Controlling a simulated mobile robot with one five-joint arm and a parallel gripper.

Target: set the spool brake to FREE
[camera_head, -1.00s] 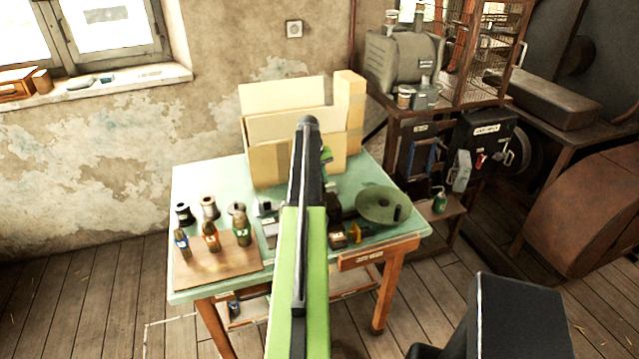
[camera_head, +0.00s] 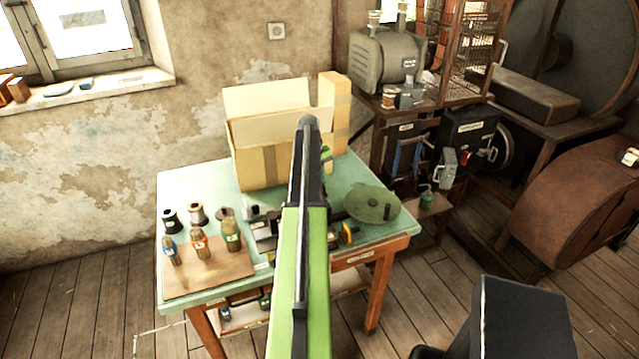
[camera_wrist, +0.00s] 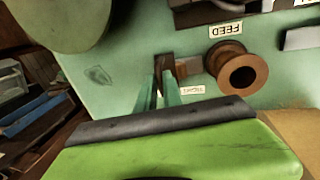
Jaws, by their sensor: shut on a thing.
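In the wrist view, my gripper (camera_wrist: 163,92) has its two teal fingers close together on a small dark brown piece (camera_wrist: 164,63), which looks like the spool brake's lever. The fingers hide part of it, and its setting cannot be read. A brown spool (camera_wrist: 238,72) stands just right of it on the green surface. A small label (camera_wrist: 191,90) lies beside the fingers, too blurred to read. In the head view, my arm hides the gripper and the brake on the green table (camera_head: 190,183).
An upside-down FEED label (camera_wrist: 226,30) is above the spool. Cardboard boxes (camera_head: 262,165) stand behind. Several bottles are on a wooden board (camera_head: 222,277) at left.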

